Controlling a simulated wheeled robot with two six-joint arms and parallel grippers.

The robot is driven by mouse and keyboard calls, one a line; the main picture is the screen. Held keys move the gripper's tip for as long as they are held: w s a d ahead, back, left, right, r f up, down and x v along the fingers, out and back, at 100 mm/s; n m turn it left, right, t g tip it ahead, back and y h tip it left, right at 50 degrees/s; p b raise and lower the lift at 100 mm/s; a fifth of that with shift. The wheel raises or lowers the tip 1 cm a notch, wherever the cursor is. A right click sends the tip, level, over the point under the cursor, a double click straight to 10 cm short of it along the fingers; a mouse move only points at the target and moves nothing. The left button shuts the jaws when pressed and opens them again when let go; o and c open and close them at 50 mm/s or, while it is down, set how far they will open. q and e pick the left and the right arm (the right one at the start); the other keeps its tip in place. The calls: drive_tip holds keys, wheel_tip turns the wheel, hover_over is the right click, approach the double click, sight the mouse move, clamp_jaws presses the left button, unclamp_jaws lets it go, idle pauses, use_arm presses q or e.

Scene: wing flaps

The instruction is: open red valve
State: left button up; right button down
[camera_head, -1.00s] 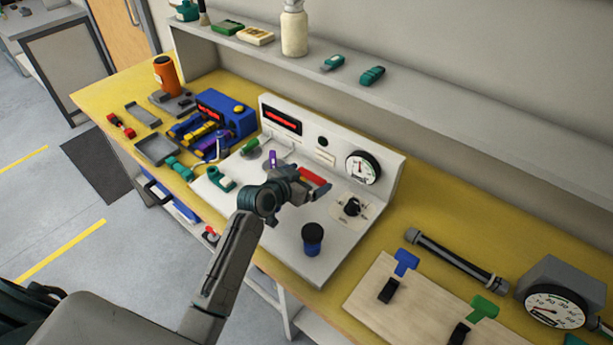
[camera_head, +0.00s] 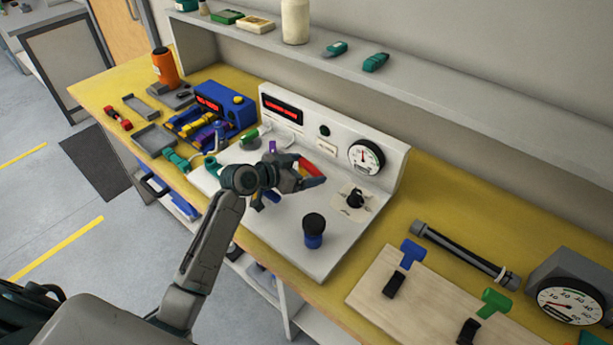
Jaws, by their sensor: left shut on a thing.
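The red valve handle (camera_head: 318,171) lies over the middle of the white sloped console (camera_head: 290,238). My left gripper (camera_head: 312,174) reaches in from the left and is shut on the red handle, with its fingers along both sides. Much of the handle and all of its base are hidden by the gripper. A blue part (camera_head: 273,196) shows just below the gripper. My right gripper is not in view.
A round gauge (camera_head: 366,157) and a red display (camera_head: 283,109) sit on the console's back panel. A black-topped blue knob (camera_head: 313,231) stands in front of the gripper, and a black dial (camera_head: 355,198) to its right.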

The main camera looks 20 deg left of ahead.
use_arm(q)
drive_tip(key=shift+a+m+h, duration=0.1)
drive_tip(key=shift+m+h, duration=0.2)
drive_tip(key=shift+h, duration=0.1)
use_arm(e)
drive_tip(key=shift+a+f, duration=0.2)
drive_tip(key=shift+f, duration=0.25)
use_arm(q)
drive_tip(key=o, duration=1.2)
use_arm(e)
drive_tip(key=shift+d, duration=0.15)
use_arm(q)
drive_tip(key=shift+s+a+r+b, duration=0.1)
drive_tip(key=shift+s+a+b, duration=0.25)
drive_tip(key=shift+s, duration=0.1)
drive_tip(key=b+v, duration=0.2)
drive_tip(key=v, duration=0.6)
drive_tip(key=shift+w+r, duration=0.1)
drive_tip(key=shift+v, duration=0.95)
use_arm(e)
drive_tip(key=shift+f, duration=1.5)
use_arm(q)
drive_tip(key=shift+d+r, duration=0.1)
drive_tip(key=shift+d, duration=0.05)
